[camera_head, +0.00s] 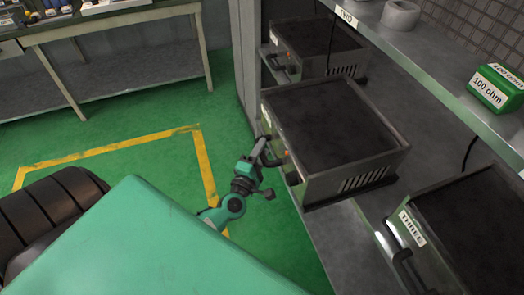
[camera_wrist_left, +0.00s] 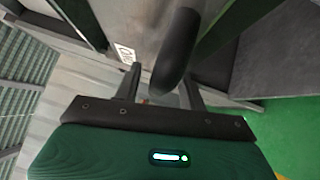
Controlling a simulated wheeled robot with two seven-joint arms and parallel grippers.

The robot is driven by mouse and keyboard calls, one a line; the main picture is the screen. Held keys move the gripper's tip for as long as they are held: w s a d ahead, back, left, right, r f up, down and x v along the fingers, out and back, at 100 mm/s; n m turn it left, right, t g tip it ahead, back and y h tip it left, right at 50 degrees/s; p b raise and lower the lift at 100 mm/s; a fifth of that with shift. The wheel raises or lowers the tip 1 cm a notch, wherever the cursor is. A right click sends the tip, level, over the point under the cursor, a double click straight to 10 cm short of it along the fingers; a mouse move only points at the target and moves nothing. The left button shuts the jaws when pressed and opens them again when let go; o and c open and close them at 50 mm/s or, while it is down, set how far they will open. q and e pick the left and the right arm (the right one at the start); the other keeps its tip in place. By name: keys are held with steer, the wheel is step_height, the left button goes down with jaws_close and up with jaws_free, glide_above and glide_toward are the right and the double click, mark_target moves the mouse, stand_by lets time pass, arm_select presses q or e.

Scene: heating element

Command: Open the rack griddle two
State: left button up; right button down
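The middle griddle (camera_head: 330,125), a grey metal box with a dark flat top, sits on the rack between two others. The white label on its front is too small to read. Its black handle is on the left-facing front. My left gripper (camera_head: 264,158) is at that handle. In the left wrist view, the black handle (camera_wrist_left: 176,50) stands between the two fingers of my left gripper (camera_wrist_left: 162,78). The fingers are apart, with a visible gap on the left side of the handle. Contact on the right side is unclear. My right gripper is not in view.
Another griddle (camera_head: 315,45) sits behind, and one labelled THREE (camera_head: 455,235) sits at the lower right. An upper shelf (camera_head: 440,75) carries a green 100 ohm box (camera_head: 493,88). A workbench (camera_head: 110,22) stands at the upper left. The green floor left of the rack is clear.

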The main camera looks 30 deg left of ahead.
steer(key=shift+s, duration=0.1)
arm_select(q)
steer(key=shift+s+d+f, duration=0.1)
steer(key=shift+s, duration=0.4)
steer(key=s+d+f+b, duration=0.1)
steer(key=s+b, duration=0.2)
steer(key=s, duration=0.9)
steer(key=shift+s+d+f, duration=0.3)
steer(key=shift+d+f, duration=0.05)
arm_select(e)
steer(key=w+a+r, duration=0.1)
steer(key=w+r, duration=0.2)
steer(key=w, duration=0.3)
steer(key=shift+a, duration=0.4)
